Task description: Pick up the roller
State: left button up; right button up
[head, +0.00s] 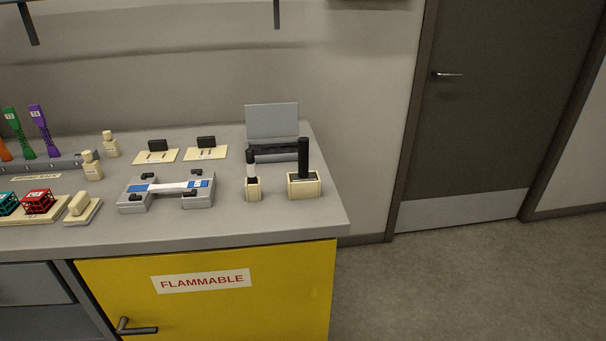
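A black upright cylinder (303,158) stands in a cream block holder (305,186) near the right end of the grey bench. A thinner black-and-white upright piece (251,164) stands in a smaller cream holder (253,190) just to its left. Either could be the roller; I cannot tell which from this view. Both stand upright, with their lower ends hidden in the holders. Neither of my grippers shows in the head view.
A grey fixture (130,203) holding a blue-and-white strip stands left of the holders. An open grey case (272,121) is behind them. Further left are red (38,201) and teal lattice cubes. The bench (230,229) has bare space along its front edge, above a yellow cabinet (215,310).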

aim_at(303, 175)
jog(key=u, duration=0.35)
jog(key=l+u, duration=0.15)
jog(key=u, duration=0.2)
jog(key=l+u, duration=0.1)
jog(key=u, duration=0.25)
jog(key=l+u, duration=0.7)
jog(key=l, duration=0.15)
